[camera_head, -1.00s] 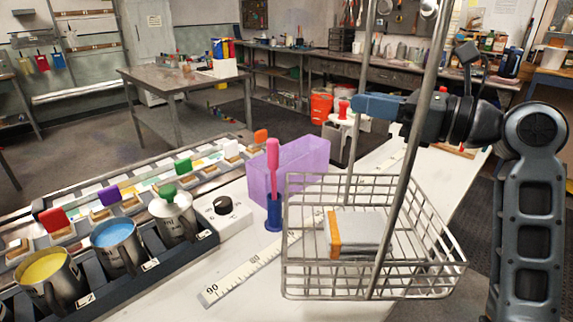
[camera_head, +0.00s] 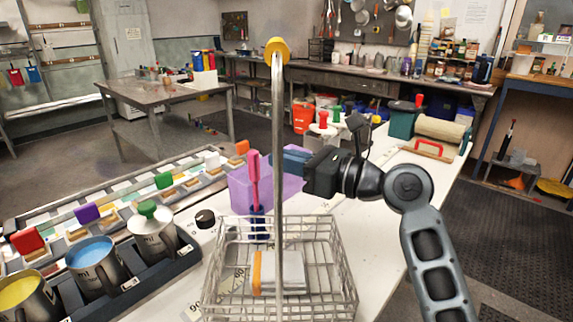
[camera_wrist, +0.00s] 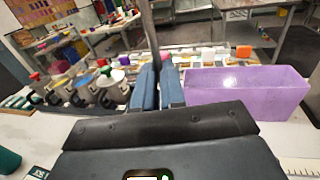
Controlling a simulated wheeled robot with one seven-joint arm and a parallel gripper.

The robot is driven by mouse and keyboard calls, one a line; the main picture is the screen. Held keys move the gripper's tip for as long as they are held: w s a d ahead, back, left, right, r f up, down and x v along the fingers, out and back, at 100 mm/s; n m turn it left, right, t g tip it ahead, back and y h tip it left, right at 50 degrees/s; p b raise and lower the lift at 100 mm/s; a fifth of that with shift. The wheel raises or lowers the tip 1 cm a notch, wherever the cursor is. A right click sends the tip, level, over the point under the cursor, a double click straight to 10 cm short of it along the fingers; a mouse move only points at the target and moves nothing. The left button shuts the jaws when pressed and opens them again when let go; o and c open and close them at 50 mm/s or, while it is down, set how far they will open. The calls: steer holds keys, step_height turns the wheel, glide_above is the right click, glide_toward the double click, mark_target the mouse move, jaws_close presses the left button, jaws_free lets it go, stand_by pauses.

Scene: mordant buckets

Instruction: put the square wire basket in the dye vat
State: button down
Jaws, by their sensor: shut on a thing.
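The square wire basket (camera_head: 338,262) is at the lower middle of the head view, with a tall metal handle topped by a yellow grip (camera_head: 277,48). A grey block with an orange edge (camera_head: 280,272) lies in it. My gripper (camera_head: 284,160) is shut on the handle's upright; the wrist view shows the dark rod between my blue fingers (camera_wrist: 158,88). Whether the basket clears the table cannot be told. An open purple see-through box (camera_wrist: 250,95), which seems to be the dye vat, stands beyond the basket; it is partly hidden in the head view (camera_head: 240,192).
A pink-handled tool in a blue stand (camera_head: 252,180) is between basket and box. Metal jugs with a blue-filled one (camera_head: 92,262) stand at left, before a row of coloured stamps (camera_head: 88,213). A roller (camera_head: 425,130) and red-handled tool lie at the table's far right.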

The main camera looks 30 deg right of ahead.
steer(key=shift+f, duration=0.35)
steer(key=c, duration=1.2)
jaws_free()
steer(key=shift+f, duration=0.15)
